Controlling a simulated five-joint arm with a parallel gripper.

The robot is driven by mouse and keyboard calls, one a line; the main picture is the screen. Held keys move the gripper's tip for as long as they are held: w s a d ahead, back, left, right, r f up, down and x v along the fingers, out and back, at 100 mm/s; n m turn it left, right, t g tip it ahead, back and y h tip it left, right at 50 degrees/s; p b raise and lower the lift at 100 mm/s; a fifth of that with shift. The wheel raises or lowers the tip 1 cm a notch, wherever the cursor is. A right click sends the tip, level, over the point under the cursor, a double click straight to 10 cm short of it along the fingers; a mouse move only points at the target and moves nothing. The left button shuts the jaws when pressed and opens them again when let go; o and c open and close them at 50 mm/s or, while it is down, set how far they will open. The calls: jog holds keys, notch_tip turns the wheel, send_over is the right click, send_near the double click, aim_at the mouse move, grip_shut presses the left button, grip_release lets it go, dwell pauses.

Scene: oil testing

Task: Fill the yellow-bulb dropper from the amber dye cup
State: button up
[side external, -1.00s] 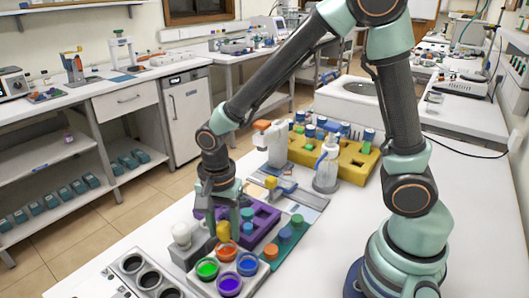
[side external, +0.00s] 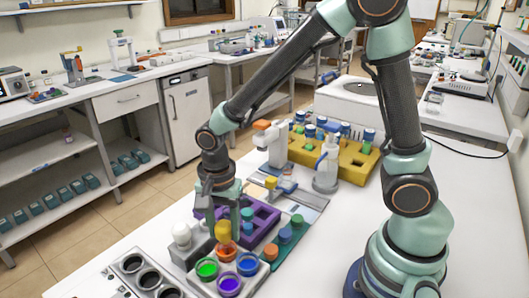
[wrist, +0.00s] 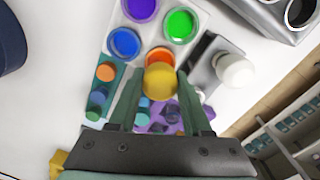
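My gripper (wrist: 160,85) has its two fingers on either side of the yellow bulb (wrist: 159,82) of the dropper and appears shut on it. The yellow bulb also shows in the side view (side external: 223,231), just below the fingertips. The amber dye cup, orange-looking (side external: 226,251), is directly under or just behind the bulb; in the wrist view the cup (wrist: 160,57) is partly covered by the bulb. The dropper's lower tube is hidden, so I cannot tell whether its tip is in the dye.
Green (side external: 207,269), purple (side external: 229,285) and blue (side external: 247,264) cups share the tray. A white-bulb dropper (side external: 181,235) stands in a grey holder to the left. A purple rack (side external: 262,222) is behind. A tray with dark wells (side external: 148,278) is at front left.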

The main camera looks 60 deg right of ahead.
jog(key=shift+r, duration=2.8)
jog(key=shift+d, duration=0.1)
